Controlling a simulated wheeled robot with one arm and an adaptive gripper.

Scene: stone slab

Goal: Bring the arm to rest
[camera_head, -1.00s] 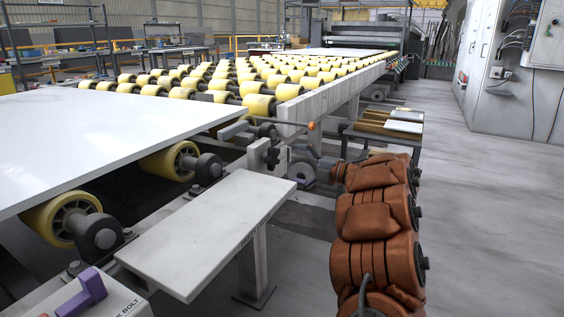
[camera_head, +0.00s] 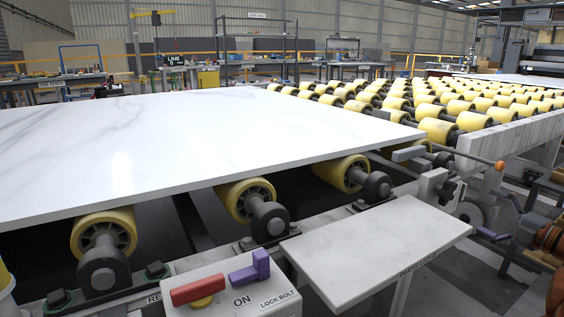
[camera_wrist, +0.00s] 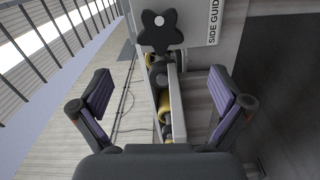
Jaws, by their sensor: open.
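My gripper (camera_wrist: 160,78) is open in the wrist view, with its two purple-padded fingers spread wide and nothing held between them. In the head view my gripper (camera_head: 502,218) shows small at the right, near the end of the roller frame, with its purple pads apart. My brown arm is cut off by the right edge there. A black star-shaped knob (camera_wrist: 159,28) lies beyond the fingers in the wrist view, apart from them, beside a "SIDE GUID" label. The knob also shows in the head view (camera_head: 447,190).
A white marble slab (camera_head: 190,130) lies on yellow rollers. A pale shelf (camera_head: 375,250) juts out in front. A control box (camera_head: 235,300) carries a red handle (camera_head: 197,290) and a purple lock-bolt handle (camera_head: 250,268). The roller conveyor (camera_head: 440,125) runs back right.

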